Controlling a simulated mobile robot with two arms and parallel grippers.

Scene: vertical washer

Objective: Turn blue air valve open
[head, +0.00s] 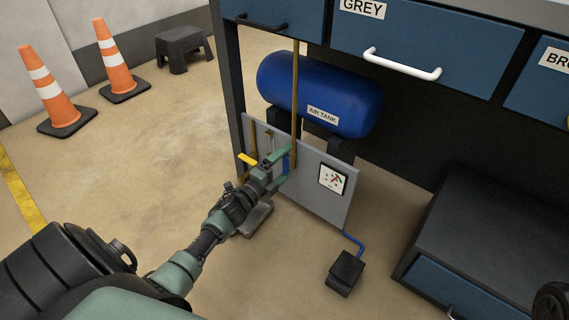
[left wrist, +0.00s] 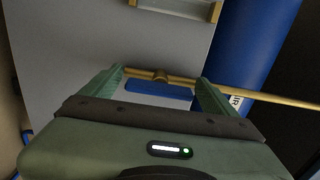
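The blue valve handle (head: 287,161) is on a brass pipe at the grey panel (head: 312,184) below the blue air tank (head: 320,92). In the left wrist view the blue handle (left wrist: 160,90) is a straight bar beside the brass pipe (left wrist: 262,94) and its fitting. My left gripper (head: 284,163) is at the handle. In the left wrist view its two green fingers (left wrist: 158,92) are apart, one near each end of the bar. I cannot tell whether they touch it. My right gripper is not in view.
A yellow handle (head: 247,159) is on another pipe to the left. A gauge plate (head: 333,179) is on the panel's right. A black pedal (head: 345,272) with a blue hose lies on the floor. Blue drawers (head: 425,45) overhang the tank. Floor at left is clear up to the cones (head: 116,68).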

